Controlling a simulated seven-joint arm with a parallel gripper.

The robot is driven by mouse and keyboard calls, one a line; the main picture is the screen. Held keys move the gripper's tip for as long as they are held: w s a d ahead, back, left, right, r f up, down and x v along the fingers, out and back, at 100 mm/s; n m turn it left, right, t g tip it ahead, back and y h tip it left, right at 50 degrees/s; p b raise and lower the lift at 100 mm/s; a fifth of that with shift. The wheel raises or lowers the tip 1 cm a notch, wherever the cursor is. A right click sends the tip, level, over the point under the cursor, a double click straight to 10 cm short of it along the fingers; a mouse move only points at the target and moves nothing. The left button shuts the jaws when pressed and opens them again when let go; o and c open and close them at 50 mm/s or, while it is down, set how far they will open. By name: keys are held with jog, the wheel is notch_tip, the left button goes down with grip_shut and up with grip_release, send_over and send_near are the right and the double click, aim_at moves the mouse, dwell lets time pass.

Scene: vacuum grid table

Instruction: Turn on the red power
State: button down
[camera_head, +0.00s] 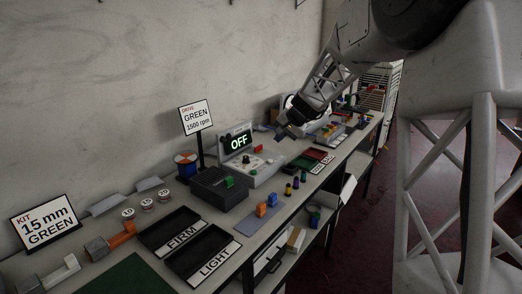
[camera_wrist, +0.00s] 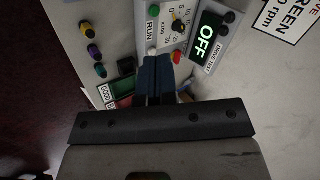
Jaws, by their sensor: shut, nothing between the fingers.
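A pale control box (camera_head: 262,172) stands on the bench with a lit display (camera_head: 238,142) reading OFF; the display also shows in the wrist view (camera_wrist: 206,38). A small red part (camera_head: 259,149) sits at the right side of this box; in the wrist view a red part (camera_wrist: 176,57) lies just beyond my fingertips. A green control (camera_wrist: 152,28) beside a RUN label and a dial (camera_wrist: 178,25) are near it. My gripper (camera_head: 283,134) is shut and empty, above and right of the box; in the wrist view its fingers (camera_wrist: 154,62) point at the panel. Contact cannot be told.
A DRIVE GREEN 1500 rpm sign (camera_head: 195,118) stands behind the box. A dark ribbed unit (camera_head: 218,189) is in front-left of it. Coloured knobs (camera_head: 289,188), orange and blue blocks (camera_head: 265,206) and red and green trays (camera_head: 312,161) lie nearby. The wall runs along the back.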

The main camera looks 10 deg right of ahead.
aim_at(257, 151)
jog(key=w+d+f+m, duration=0.1)
jog(key=w+d+f, duration=0.1)
jog(key=w+f, duration=0.2)
jog(key=w+d+f+m+t, duration=0.1)
jog(key=w+f, duration=0.3)
jog(key=w, duration=0.6)
jog(key=w+d+f+m+t+y, duration=0.1)
jog(key=w+d+f, duration=0.1)
jog(key=w+f, duration=0.3)
jog(key=w, duration=0.3)
jog(key=shift+d, duration=0.3)
jog(key=shift+f, duration=0.1)
jog(key=x, duration=0.9)
jog(key=shift+w+a+f, duration=0.25)
jog(key=shift+w+a, duration=0.6)
jog(key=shift+a, duration=0.05)
jog(key=shift+w+a, duration=0.8)
jog(key=shift+w, duration=0.05)
